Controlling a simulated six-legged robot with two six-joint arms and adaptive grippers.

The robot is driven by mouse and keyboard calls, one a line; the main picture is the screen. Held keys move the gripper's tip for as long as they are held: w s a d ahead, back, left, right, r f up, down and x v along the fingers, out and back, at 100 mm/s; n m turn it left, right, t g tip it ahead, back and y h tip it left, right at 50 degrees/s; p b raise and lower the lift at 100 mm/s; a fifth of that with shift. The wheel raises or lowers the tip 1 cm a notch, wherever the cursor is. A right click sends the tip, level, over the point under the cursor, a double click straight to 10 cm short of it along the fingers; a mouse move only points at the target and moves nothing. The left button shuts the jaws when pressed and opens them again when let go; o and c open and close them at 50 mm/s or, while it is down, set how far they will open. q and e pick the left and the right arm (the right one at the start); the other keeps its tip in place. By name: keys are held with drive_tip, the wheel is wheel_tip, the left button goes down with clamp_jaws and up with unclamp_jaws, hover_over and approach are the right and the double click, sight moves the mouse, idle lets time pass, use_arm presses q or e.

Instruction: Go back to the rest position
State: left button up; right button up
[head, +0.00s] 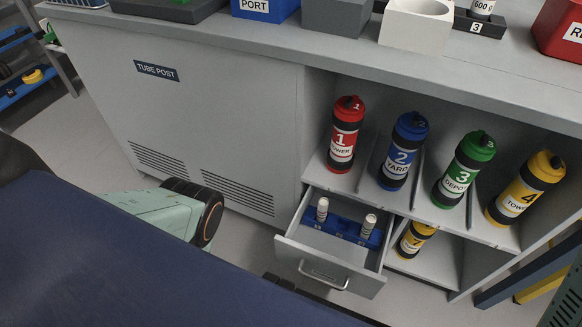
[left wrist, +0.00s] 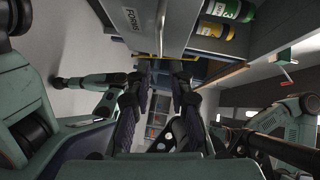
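My left gripper (left wrist: 160,82) shows in the left wrist view. Its two dark fingers stand apart with nothing visible held between them, and the grey cabinet is beyond them. In the head view neither gripper can be made out; a teal link of mine is at the lower left. My right gripper is not in view.
The grey cabinet (head: 200,120) has an open drawer (head: 325,275) holding a blue rack (head: 345,228) with two small white-topped tubes. Red (head: 346,130), blue (head: 403,150), green (head: 465,170) and yellow (head: 525,187) canisters stand in shelf bays. Another yellow canister (head: 415,238) lies below.

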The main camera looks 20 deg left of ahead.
use_arm(q)
drive_tip(key=w+n+y, duration=0.1)
drive_tip(key=n, duration=0.1)
drive_tip(key=w+r+n+g+y+p, duration=0.1)
drive_tip(key=w+n+y, duration=0.1)
drive_tip(key=n, duration=0.1)
drive_tip(key=w+r+n+g+y+p, duration=0.1)
drive_tip(key=n, duration=0.1)
drive_tip(key=shift+w+a+y, duration=0.25)
drive_tip(key=shift+a+y, duration=0.05)
drive_tip(key=shift+a, duration=0.1)
drive_tip(key=s+a+r+n+g+y+p, duration=0.2)
drive_tip(key=s+a+r+n+g+y, duration=0.1)
drive_tip(key=s+r+n, duration=0.3)
drive_tip(key=s+a+r+n+g+y+p, duration=0.2)
drive_tip(key=s+a+r+n+g+y, duration=0.2)
drive_tip(key=r+n, duration=0.6)
drive_tip(key=s+n+g, duration=0.2)
drive_tip(key=s, duration=0.1)
drive_tip(key=shift+s+a+n+p, duration=0.25)
drive_tip(key=shift+n+p, duration=0.05)
drive_tip(key=shift+n, duration=0.1)
drive_tip(key=shift+s, duration=0.1)
